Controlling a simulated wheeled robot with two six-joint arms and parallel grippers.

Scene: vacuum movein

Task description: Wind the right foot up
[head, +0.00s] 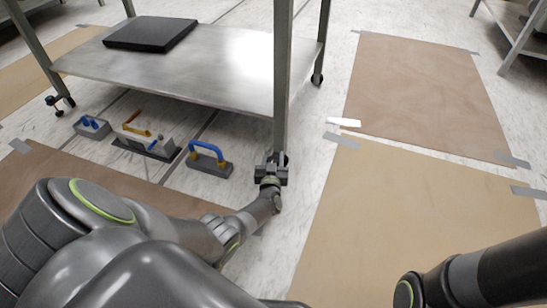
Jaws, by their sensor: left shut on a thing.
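A steel table with a lower shelf (218,62) stands ahead of me on legs. Its near right leg (283,75) runs down to the floor in the middle of the view. My left gripper (272,164) is at the bottom of this leg, shut at the leg's foot. The gripper hides most of the foot, so its height off the floor cannot be told. My right arm comes in at the lower right over a floor board; its gripper is out of view.
A black flat case (151,34) lies on the shelf. Blue-handled suction cups (208,158) and a tool tray (146,140) stand on the floor at the left. Taped tan boards (425,95) cover the floor at the right. Castors (317,79) show at other legs.

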